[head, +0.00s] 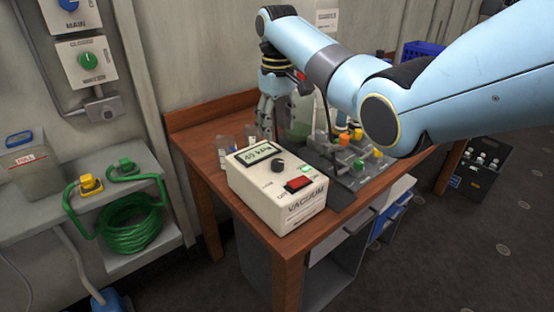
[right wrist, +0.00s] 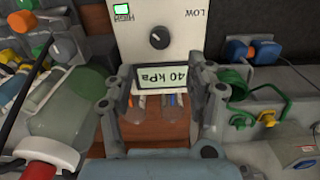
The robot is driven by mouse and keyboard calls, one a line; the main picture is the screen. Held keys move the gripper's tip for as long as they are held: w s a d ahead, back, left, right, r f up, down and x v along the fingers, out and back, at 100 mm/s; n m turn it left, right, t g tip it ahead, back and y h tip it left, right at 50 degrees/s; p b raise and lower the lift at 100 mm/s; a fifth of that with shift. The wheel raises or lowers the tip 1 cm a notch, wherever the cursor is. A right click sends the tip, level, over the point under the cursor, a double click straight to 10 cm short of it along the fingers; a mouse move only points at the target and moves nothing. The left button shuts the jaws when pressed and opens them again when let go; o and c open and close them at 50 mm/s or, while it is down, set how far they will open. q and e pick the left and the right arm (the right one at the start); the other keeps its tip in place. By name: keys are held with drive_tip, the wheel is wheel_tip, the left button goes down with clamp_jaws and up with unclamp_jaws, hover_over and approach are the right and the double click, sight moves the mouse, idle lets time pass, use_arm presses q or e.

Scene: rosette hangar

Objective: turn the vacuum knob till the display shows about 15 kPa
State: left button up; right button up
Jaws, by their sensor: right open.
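The cream vacuum box (head: 282,205) stands on the wooden table. Its small black knob (head: 278,165) sits on the top face beside the display (head: 257,153). In the right wrist view the knob (right wrist: 160,38) is clear, and the display (right wrist: 162,78) appears upside down and reads 40 kPa. My right gripper (head: 268,118) is open and empty, behind the box in the head view and apart from the knob. In the right wrist view its fingers (right wrist: 167,88) stand on either side of the display. My left gripper is not in view.
A red switch (head: 299,184) and lit green lamp (head: 307,170) share the box top. Glass tubes (head: 228,148), a bottle (head: 298,120) and a manifold with coloured knobs (head: 355,150) crowd the table. A green hose coil (head: 130,225) is at the left.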

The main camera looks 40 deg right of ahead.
sight(277, 161)
wheel_tip(277, 161, down, 10)
drive_tip(key=shift+f, duration=0.15)
idle(0.3)
clamp_jaws()
